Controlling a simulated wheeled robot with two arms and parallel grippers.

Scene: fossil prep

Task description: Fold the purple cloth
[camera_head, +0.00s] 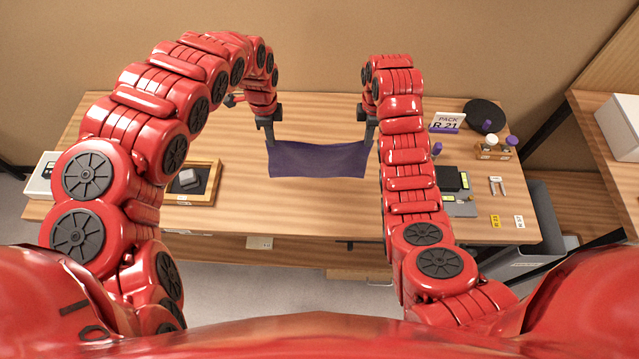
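The purple cloth (318,161) is stretched between my two grippers over the middle of the table. Its upper edge sags slightly between the corners, and its lower part hangs or lies toward the front; I cannot tell if it touches the table. My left gripper (270,142) is shut on the cloth's far left corner. My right gripper (369,140) is shut on its far right corner. The fingertips are small and partly hidden by the cloth.
A wooden tray (214,184) with a grey object stands left. The wooden table (320,214) is clear in front of the cloth.

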